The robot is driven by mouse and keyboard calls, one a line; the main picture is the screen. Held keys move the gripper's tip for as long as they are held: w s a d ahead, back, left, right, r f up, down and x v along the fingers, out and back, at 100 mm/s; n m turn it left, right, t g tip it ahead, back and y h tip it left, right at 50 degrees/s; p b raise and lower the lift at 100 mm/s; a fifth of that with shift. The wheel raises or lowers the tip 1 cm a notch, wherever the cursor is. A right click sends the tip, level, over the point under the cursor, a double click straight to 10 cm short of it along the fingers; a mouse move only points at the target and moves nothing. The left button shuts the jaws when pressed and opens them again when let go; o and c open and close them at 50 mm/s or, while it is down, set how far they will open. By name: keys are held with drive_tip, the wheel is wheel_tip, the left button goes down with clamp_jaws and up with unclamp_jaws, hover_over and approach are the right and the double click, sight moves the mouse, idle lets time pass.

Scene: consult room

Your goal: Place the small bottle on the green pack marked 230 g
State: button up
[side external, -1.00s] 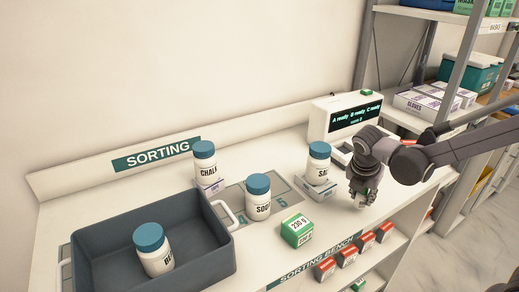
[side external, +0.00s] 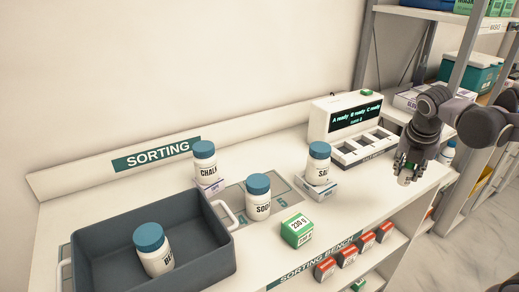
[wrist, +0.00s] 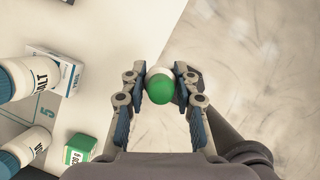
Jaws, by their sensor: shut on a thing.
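My gripper (side external: 405,174) is raised near the right end of the bench. In the wrist view my gripper (wrist: 158,88) is shut on the small bottle, which shows a round green top (wrist: 159,88) and a bit of white body. Pale marbled floor shows behind it, past the bench edge. The green pack marked 230 g (side external: 297,230) lies on the bench near its front edge, its top bare, left of my gripper. It also shows at the lower left of the wrist view (wrist: 80,149).
White jars with blue caps stand on the bench: SALT (side external: 319,165) on a small box, one (side external: 258,200) beside it, and CHALK (side external: 205,165). A grey crate (side external: 205,270) holds another jar (side external: 152,255). A white display device (side external: 345,118) stands behind. Shelving rises at right.

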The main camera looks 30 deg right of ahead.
drive_tip(key=w+a+r+n+t+y, duration=0.1)
drive_tip(key=w+a+r+n, duration=0.15)
drive_tip(key=a, duration=0.25)
drive_tip(key=w+a+r+n+t+y, duration=0.1)
drive_tip(key=a+n, duration=0.3)
drive_tip(key=a, duration=0.1)
drive_tip(key=w+a+r+n+y, duration=0.1)
drive_tip(key=w+a+r+n, duration=0.15)
drive_tip(key=a, duration=0.35)
hover_over(295, 217)
drive_tip(key=s, duration=0.2)
wheel_tip(295, 217, down, 7)
drive_tip(key=shift+w+d+f, duration=0.1)
drive_tip(key=shift+f, duration=0.1)
drive_tip(key=shift+a+f, duration=0.3)
drive_tip(key=shift+a, duration=0.05)
drive_tip(key=shift+f, duration=1.9)
drive_tip(key=shift+f, duration=0.1)
drive_tip(key=o, duration=1.1)
